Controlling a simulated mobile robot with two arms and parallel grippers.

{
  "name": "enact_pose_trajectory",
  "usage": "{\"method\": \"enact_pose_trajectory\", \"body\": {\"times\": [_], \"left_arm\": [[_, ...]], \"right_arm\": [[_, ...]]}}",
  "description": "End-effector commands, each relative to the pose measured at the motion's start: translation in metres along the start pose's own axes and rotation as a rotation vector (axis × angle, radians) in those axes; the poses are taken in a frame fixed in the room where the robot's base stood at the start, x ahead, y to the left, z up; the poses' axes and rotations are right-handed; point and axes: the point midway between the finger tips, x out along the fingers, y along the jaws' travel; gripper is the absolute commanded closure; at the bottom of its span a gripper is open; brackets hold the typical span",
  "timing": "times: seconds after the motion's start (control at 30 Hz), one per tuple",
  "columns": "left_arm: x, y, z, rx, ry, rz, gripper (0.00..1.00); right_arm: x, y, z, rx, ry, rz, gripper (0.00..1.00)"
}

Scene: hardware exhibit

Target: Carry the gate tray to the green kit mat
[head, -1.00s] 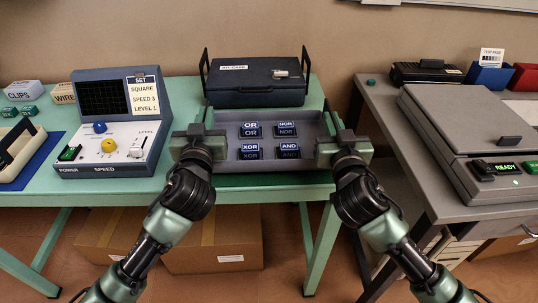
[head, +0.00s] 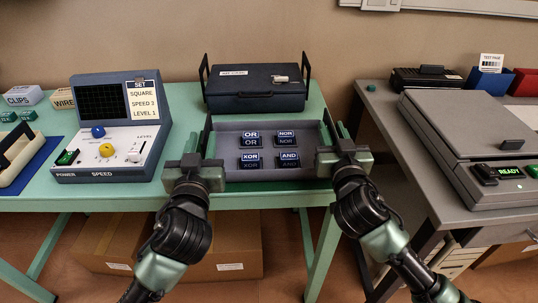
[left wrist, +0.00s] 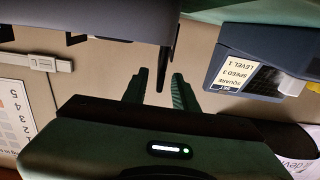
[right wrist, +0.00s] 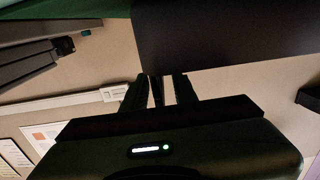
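The gate tray (head: 269,148) is a grey open tray on the green table. It holds blue-black blocks marked OR, NOR, XOR and AND. A darker green strip, seemingly the green kit mat (head: 270,186), shows along its front edge; the tray hides the rest. My left gripper (head: 209,146) is at the tray's left side, its fingers apart with a thin dark strip between them in the left wrist view (left wrist: 157,92). My right gripper (head: 341,131) is at the right side, its fingers apart around a thin strip in the right wrist view (right wrist: 161,90).
A signal device (head: 112,150) with knobs is close on the left, by a blue mat (head: 38,165) with a cream caddy. A grey bench (head: 400,150) with a READY machine (head: 470,135) is at the right.

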Motion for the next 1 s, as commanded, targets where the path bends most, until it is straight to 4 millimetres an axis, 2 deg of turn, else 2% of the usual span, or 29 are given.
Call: {"method": "enact_pose_trajectory", "body": {"times": [0.03, 0.2, 0.33, 0.47, 0.57, 0.8, 1.0], "left_arm": [[-0.012, 0.0, 0.001, -0.002, -0.003, 0.001, 0.72], [-0.042, 0.0, 0.001, -0.001, -0.003, 0.0, 0.72], [-0.055, 0.0, 0.0, -0.001, -0.001, -0.001, 0.72], [-0.06, -0.001, 0.0, 0.0, 0.0, -0.002, 0.72], [-0.061, -0.001, 0.0, 0.001, 0.001, -0.002, 0.72], [-0.06, 0.0, 0.0, 0.001, 0.001, -0.002, 0.72], [-0.06, 0.0, 0.0, 0.001, 0.001, -0.002, 0.72]], "right_arm": [[0.0, 0.0, 0.0, 0.0, 0.0, 0.0, 0.72], [0.0, 0.0, 0.0, 0.0, 0.0, 0.0, 0.72], [0.0, 0.0, 0.0, 0.0, 0.0, 0.0, 0.72], [-0.005, -0.001, 0.001, 0.001, -0.001, -0.001, 0.72], [-0.018, -0.001, 0.001, 0.002, -0.002, -0.002, 0.72], [-0.07, -0.001, 0.002, 0.004, -0.003, -0.002, 0.72], [-0.104, 0.0, 0.001, 0.003, -0.002, -0.001, 0.72]]}}
